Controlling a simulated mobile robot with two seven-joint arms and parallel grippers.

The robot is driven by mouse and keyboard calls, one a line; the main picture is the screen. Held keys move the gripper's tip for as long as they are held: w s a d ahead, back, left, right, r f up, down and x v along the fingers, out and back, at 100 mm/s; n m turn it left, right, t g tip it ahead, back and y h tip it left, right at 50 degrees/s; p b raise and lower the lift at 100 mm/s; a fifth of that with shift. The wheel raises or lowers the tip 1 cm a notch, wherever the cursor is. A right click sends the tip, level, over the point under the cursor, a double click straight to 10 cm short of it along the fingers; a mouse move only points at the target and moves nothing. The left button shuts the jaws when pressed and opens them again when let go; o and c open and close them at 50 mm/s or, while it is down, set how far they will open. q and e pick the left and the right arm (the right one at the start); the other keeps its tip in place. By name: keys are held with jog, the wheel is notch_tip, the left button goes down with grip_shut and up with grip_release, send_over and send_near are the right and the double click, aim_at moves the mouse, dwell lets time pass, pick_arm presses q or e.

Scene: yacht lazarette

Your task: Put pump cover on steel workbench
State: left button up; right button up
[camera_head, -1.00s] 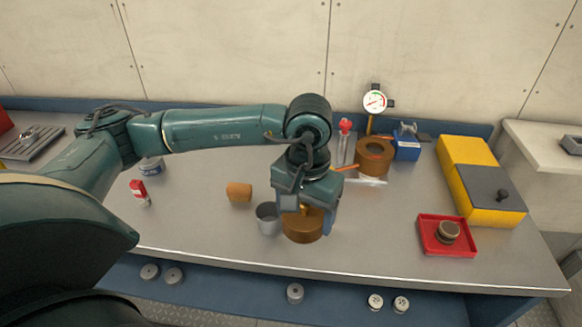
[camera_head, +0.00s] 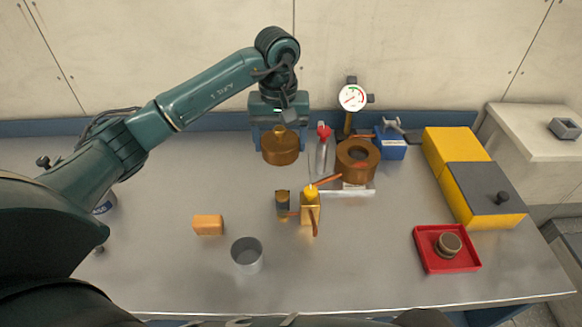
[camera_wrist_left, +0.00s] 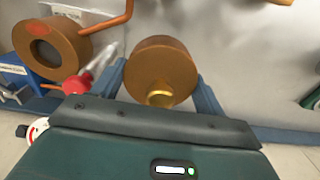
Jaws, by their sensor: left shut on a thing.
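The pump cover (camera_head: 281,149) is a round bronze disc with a small knob on top. My left gripper (camera_head: 280,130) is shut on the knob and holds the cover above the back of the steel workbench (camera_head: 160,275). In the left wrist view the cover (camera_wrist_left: 160,65) sits between the two blue fingers (camera_wrist_left: 163,90), with its brass knob towards the gripper. The cover looks clear of the bench in the head view. My right gripper is not in view.
A bronze pump body (camera_head: 357,161) stands right of the cover, beside a red-topped bottle (camera_head: 322,150) and a gauge (camera_head: 352,97). A brass valve (camera_head: 311,208), grey cup (camera_head: 246,255), orange block (camera_head: 208,225), red tray (camera_head: 423,240) and yellow boxes (camera_head: 455,151) stand around.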

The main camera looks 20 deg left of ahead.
pick_arm(q)
jog(key=shift+w+f, duration=0.2)
jog(key=shift+f, duration=0.05)
jog(key=p, duration=0.1)
send_over(281, 183)
notch_tip(281, 183, down, 5)
jog(key=shift+f, duration=0.1)
notch_tip(281, 183, down, 4)
jog(key=shift+r+p, duration=0.15)
jog(key=shift+p, duration=0.2)
jog(key=shift+f, duration=0.25)
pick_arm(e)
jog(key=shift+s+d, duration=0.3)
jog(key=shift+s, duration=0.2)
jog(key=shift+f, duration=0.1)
pick_arm(q)
jog(key=shift+f+b, duration=0.2)
jog(key=shift+b, duration=0.15)
jog(key=o, duration=1.1)
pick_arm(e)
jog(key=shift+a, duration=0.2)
pick_arm(q)
jog(key=shift+r, duration=0.1)
